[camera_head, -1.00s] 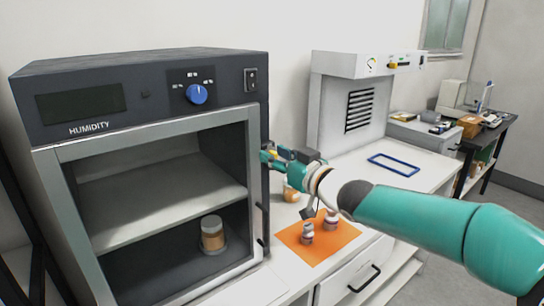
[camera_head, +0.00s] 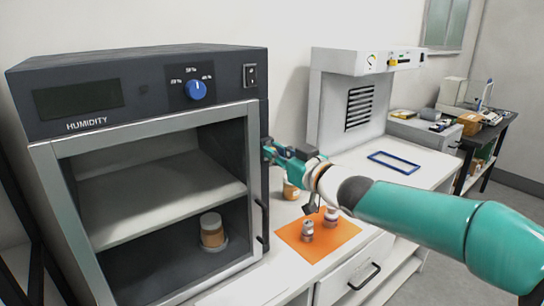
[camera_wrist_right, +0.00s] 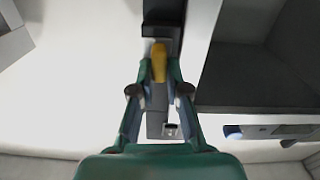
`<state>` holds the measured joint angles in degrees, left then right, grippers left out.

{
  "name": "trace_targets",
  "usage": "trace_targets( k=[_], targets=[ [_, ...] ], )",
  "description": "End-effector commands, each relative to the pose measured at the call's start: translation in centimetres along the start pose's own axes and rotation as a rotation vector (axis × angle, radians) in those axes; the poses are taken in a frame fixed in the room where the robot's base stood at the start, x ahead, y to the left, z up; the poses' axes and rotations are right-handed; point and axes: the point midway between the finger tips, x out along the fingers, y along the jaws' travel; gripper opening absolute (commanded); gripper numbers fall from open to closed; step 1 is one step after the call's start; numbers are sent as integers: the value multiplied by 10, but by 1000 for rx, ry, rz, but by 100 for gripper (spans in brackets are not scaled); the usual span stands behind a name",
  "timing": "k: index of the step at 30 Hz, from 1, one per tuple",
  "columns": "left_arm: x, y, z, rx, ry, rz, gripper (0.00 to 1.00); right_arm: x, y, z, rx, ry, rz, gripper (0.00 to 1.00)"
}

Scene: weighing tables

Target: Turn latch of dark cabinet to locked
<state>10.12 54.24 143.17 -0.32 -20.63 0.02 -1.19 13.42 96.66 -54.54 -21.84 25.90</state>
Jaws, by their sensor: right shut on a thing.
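The dark cabinet (camera_head: 140,92) with a "HUMIDITY" label stands at the left in the head view. Its silver-framed front (camera_head: 150,131) shows a shelf and a jar (camera_head: 212,231) inside. My right gripper (camera_head: 269,151) is at the cabinet's right side, near the upper part of the front frame. In the wrist view, my right gripper (camera_wrist_right: 159,75) is shut on a yellow latch lever (camera_wrist_right: 158,62), which points along the fingers from a dark mount (camera_wrist_right: 162,18). The lever is hidden by the fingers in the head view. My left gripper is not in view.
A black door handle (camera_head: 260,222) is below my right gripper. Small jars stand on and beside an orange mat (camera_head: 325,245) on the white table, under my right forearm. A white instrument (camera_head: 357,100) and a blue frame (camera_head: 394,163) are further right.

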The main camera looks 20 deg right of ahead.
Motion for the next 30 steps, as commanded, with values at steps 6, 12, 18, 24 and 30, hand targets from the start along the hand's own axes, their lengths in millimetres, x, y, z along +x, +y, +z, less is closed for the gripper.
trace_targets(
  k=[6,12,18,24,30],
  targets=[
    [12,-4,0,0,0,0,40,0,-4,4,-153,-2,-4,0],
    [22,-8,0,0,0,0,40,0,-7,6,-337,-3,-5,0],
    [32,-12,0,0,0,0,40,0,-9,7,-529,-4,-5,0],
    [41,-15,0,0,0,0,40,0,-12,9,-718,-3,-6,0],
    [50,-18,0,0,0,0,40,0,-13,11,-908,-5,-8,0]
  ],
)
